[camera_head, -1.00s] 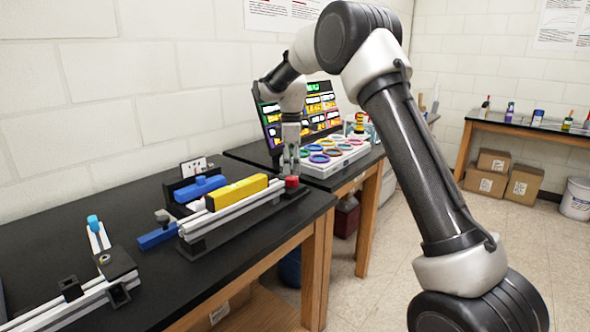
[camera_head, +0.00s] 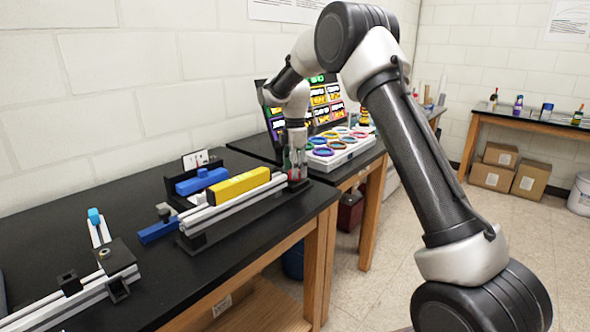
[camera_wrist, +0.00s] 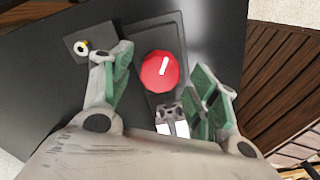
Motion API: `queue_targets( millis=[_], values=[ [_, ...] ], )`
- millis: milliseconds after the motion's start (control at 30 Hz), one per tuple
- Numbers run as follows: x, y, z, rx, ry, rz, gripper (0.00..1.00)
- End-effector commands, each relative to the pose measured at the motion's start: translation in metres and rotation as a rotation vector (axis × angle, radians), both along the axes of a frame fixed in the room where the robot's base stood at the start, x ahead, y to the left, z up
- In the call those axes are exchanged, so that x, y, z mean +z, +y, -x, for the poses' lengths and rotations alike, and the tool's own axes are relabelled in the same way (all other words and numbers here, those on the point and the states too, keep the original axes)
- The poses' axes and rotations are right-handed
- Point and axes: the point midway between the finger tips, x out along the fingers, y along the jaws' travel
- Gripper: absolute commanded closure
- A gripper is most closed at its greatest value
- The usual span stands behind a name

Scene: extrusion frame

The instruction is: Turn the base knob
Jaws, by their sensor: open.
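The base knob (camera_wrist: 160,70) is a round red knob with a white pointer line, standing on a dark rectangular base plate (camera_wrist: 150,34). In the wrist view it lies between the two open fingers of my gripper (camera_wrist: 160,88), with a gap on each side. The white line tilts slightly to the right at its upper end. In the head view my gripper (camera_head: 296,172) points down over the knob at the right end of the rail fixture, and its fingers hide most of the red. My gripper holds nothing.
An aluminium rail (camera_head: 235,208) with a yellow block (camera_head: 238,187) and a blue block (camera_head: 202,180) stands left of my gripper on the black table (camera_head: 150,270). Behind are a tray of coloured rings (camera_head: 335,147) and a lit panel (camera_head: 325,100). The table's front edge is close by.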

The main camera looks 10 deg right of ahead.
Motion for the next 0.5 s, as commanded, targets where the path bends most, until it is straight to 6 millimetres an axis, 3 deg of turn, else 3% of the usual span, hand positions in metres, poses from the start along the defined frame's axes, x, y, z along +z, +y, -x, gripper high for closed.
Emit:
queue_targets(
  millis=[333,500],
  values=[
    [-0.0060,0.0000,-0.0002,-0.001,-0.002,0.000,0.40],
    [-0.0058,0.0000,-0.0002,-0.001,-0.002,0.000,0.71]
  ],
)
